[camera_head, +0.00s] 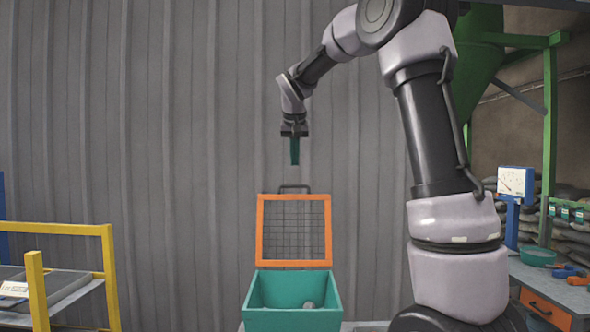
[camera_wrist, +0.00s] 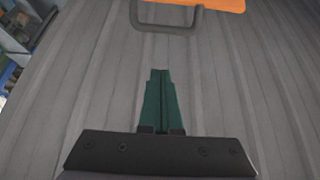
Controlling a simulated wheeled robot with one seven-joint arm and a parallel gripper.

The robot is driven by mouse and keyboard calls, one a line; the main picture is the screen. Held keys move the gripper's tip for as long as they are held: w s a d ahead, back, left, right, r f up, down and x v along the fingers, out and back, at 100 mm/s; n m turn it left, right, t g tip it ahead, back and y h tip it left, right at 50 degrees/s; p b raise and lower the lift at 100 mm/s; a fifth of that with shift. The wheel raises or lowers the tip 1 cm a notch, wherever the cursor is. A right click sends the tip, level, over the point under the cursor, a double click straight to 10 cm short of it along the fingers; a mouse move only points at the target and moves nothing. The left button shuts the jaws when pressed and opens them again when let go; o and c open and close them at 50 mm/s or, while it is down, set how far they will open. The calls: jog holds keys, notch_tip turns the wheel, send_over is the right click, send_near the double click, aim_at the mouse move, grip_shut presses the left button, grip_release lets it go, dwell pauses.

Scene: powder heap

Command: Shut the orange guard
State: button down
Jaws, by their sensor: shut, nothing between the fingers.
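The orange guard (camera_head: 260,231) is a square orange frame with wire mesh. It stands upright, open, at the back edge of a green bin (camera_head: 292,321). A dark handle (camera_head: 294,187) sticks up from its top edge. The guard's orange edge (camera_wrist: 217,4) and the handle (camera_wrist: 138,24) also show at the top of the wrist view. My gripper (camera_head: 295,162) points down, above the guard and handle in the head view, apart from them. Its green fingers (camera_wrist: 160,75) are together and empty.
A grey lump (camera_head: 309,305) lies in the bin. A yellow rail (camera_head: 60,229) stands at the left. At the right a bench holds a dial gauge (camera_head: 515,181) and a green bowl (camera_head: 538,256). A grey corrugated wall (camera_head: 180,150) is behind.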

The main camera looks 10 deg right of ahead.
notch_tip(320, 180, down, 7)
jog(key=shift+w, duration=0.35)
dwell(0.3)
jog(key=shift+d+f, duration=0.1)
